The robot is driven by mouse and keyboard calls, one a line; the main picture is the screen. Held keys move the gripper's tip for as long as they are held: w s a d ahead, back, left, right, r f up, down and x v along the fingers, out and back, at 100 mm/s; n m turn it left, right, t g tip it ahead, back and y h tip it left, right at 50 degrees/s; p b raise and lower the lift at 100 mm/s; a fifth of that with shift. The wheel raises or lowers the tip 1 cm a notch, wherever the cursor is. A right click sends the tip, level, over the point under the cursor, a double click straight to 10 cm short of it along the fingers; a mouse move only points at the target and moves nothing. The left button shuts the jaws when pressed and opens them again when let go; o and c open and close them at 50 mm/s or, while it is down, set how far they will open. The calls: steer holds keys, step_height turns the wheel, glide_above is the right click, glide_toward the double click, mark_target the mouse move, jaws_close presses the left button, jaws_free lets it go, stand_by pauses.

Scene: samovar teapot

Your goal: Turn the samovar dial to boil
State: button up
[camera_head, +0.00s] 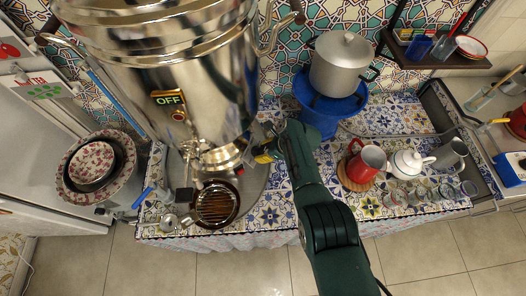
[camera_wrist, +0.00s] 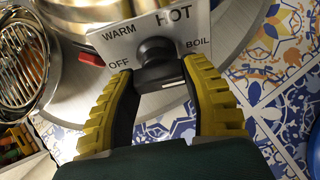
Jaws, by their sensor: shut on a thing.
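The large shiny samovar (camera_head: 205,75) stands on the tiled counter at the left of the head view. The black dial (camera_wrist: 156,50) sits in front of the plate. My gripper (camera_wrist: 158,72) has its yellow-and-black fingers closed on either side of the dial. In the head view my gripper (camera_head: 264,152) reaches the samovar's lower right side. There the dial is hidden, and I cannot tell which word it points to.
A round metal grate (camera_head: 216,204) lies left of my gripper, near the counter's front. A pot (camera_head: 341,64) sits on a blue stand (camera_head: 325,110) behind my arm. A red pitcher (camera_head: 367,162), a white teapot (camera_head: 408,164) and several glasses stand to the right.

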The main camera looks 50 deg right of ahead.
steer(key=shift+f, duration=0.15)
steer(key=o, duration=1.2)
steer(key=shift+r, duration=0.2)
steer(key=shift+s+d+r, duration=0.15)
steer(key=shift+s+r, duration=0.15)
steer(key=shift+r, duration=0.1)
steer(key=v, duration=1.1)
